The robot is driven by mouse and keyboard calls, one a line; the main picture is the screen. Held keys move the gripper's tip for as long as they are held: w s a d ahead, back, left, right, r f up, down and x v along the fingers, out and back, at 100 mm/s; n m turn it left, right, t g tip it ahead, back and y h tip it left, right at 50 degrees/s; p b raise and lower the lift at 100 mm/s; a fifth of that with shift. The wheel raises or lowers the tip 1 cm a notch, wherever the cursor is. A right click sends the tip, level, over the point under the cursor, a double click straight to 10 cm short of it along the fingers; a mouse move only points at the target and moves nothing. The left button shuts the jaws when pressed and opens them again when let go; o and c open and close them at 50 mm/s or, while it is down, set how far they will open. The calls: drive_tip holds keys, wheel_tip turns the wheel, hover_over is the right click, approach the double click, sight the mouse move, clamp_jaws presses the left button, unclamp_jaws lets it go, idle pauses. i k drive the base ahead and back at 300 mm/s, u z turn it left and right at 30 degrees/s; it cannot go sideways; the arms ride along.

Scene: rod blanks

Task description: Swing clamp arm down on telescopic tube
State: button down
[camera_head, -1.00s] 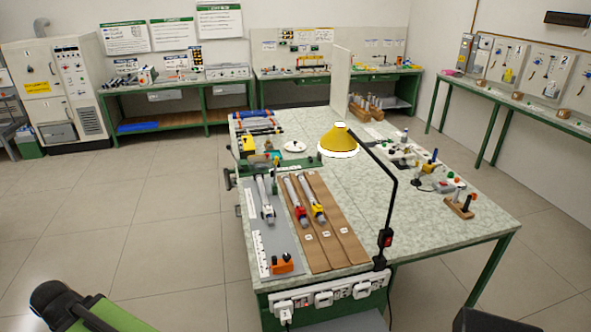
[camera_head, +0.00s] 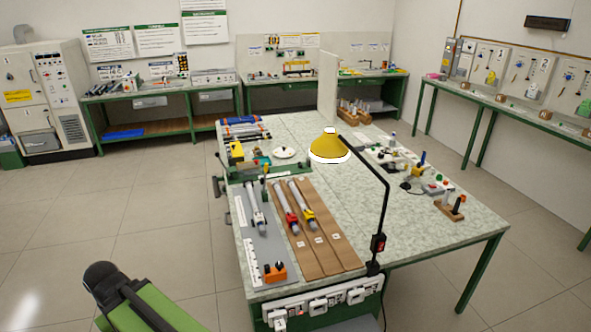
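Several grey telescopic tubes lie lengthwise on the near left part of the workbench (camera_head: 400,225). The leftmost tube (camera_head: 251,200) has a white clamp (camera_head: 258,217) and lies on a grey plate (camera_head: 250,251). Beside it, a tube (camera_head: 281,198) with a red clamp (camera_head: 291,220) and a tube (camera_head: 296,193) with a yellow clamp (camera_head: 308,213) lie on brown boards (camera_head: 325,245). The clamp arms are too small to tell whether they are up or down. My green and black arm part shows at the lower left, apart from the bench; my gripper's fingers are not in view.
An orange block (camera_head: 275,271) sits at the plate's near end. A yellow lamp (camera_head: 329,146) on a black stand overhangs the bench, right of the tubes. Power sockets (camera_head: 318,305) line the near edge. The tiled floor left of the bench is clear.

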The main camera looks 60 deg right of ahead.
sight(263, 180)
drive_tip(key=z, duration=0.55)
drive_tip(key=i, duration=1)
